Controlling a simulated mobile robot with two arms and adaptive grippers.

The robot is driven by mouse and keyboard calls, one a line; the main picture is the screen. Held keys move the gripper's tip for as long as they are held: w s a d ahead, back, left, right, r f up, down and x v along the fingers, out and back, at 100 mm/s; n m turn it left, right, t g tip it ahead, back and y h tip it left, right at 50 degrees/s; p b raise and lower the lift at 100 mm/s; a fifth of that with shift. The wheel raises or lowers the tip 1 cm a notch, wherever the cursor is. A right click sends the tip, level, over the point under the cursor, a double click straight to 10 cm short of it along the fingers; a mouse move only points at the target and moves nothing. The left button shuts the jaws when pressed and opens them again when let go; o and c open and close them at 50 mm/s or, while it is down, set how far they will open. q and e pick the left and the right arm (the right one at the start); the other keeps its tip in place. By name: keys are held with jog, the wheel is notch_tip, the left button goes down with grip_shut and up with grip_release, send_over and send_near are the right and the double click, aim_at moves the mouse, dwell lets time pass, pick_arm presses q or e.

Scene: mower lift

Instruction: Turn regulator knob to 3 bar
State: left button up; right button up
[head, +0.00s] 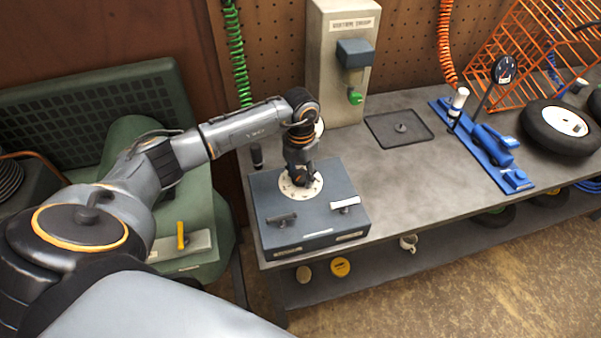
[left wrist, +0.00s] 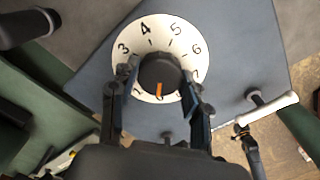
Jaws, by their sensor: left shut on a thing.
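The regulator knob (left wrist: 159,72) is black with an orange pointer mark and sits at the centre of a white round dial (left wrist: 165,29). In the left wrist view the mark points to the bottom of the dial, between my fingers. In the head view my left gripper (head: 301,178) comes down over the dial (head: 288,190) and hides the knob. My right gripper is not in view.
The dial is on a blue-grey box (head: 325,223) with two lever handles, at the left end of the workbench (head: 400,172). A grey column (head: 334,95) with a green knob stands behind it. A black mat (head: 382,124), a blue tool (head: 490,150) and a wheel (head: 540,133) are to the right.

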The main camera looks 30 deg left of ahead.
pick_arm(q)
jog(key=shift+f+m+b, duration=0.2)
jog(key=shift+m+b, duration=0.7)
jog(key=shift+b, duration=0.15)
jog(key=shift+a+m+b, duration=0.1)
jog(key=shift+m+b, duration=1.1)
jog(key=shift+b, duration=0.05)
jog(key=m+b, duration=0.5)
jog(key=m, duration=0.1)
jog(key=m+b, duration=0.4)
jog(key=m, duration=0.2)
jog(key=shift+m, duration=0.3)
jog(key=m+b, duration=0.1)
jog(key=m, duration=0.2)
jog(key=shift+r+b, duration=0.1)
jog(key=shift+b, duration=0.25)
jog(key=shift+m+b, duration=0.4)
jog(key=shift+m, duration=1)
jog(key=shift+r, duration=0.1)
jog(key=o, duration=1.1)
